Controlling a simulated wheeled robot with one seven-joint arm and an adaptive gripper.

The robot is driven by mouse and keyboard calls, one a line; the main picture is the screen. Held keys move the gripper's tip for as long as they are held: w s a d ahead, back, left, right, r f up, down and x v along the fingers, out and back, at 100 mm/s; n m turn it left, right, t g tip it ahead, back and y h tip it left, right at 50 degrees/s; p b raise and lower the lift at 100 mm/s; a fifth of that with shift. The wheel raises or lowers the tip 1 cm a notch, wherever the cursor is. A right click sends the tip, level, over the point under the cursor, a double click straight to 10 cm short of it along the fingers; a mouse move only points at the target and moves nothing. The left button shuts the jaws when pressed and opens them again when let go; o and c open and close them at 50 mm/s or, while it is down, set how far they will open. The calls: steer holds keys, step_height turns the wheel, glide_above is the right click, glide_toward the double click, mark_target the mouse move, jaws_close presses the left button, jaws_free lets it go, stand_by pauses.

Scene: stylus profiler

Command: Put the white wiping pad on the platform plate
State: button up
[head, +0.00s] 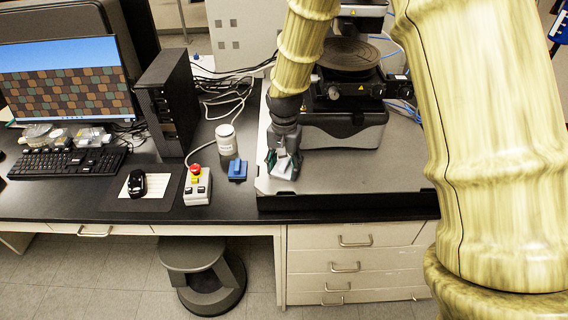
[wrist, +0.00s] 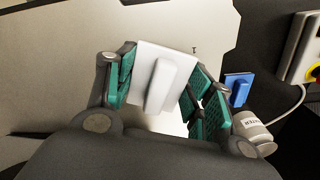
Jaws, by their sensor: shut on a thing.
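My gripper (head: 283,164) is shut on the white wiping pad (head: 284,168), low over the front left part of the grey base board. In the wrist view the white pad (wrist: 160,80), with a raised grip block on it, sits between the green fingers of my gripper (wrist: 162,95). I cannot tell whether the pad touches the board. The platform plate (head: 348,55) is the dark round disc on the instrument, behind and to the right of my gripper.
A blue pad (head: 237,170), a white jar (head: 226,141) and a control box with a red button (head: 197,186) stand left of my gripper. The instrument's black base (head: 345,130) lies to its right. The grey board (head: 390,160) is clear at the front right.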

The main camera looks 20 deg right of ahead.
mark_target(284, 163)
steer(key=shift+s+f, duration=0.1)
steer(key=shift+f, duration=0.2)
steer(key=shift+s+a+f, duration=0.1)
steer(key=shift+s+f, duration=0.25)
steer(key=shift+f, duration=0.05)
steer(key=o, duration=1.1)
steer(key=shift+c, duration=0.2)
steer(key=shift+o, duration=1.4)
steer(key=shift+f, duration=0.15)
steer(key=shift+w+f, duration=0.1)
steer(key=shift+w, duration=0.15)
steer(key=shift+r, duration=0.3)
steer(key=shift+w+r, duration=0.2)
steer(key=shift+r, duration=0.55)
step_height(284, 163, up, 12)
steer(key=b, duration=0.4)
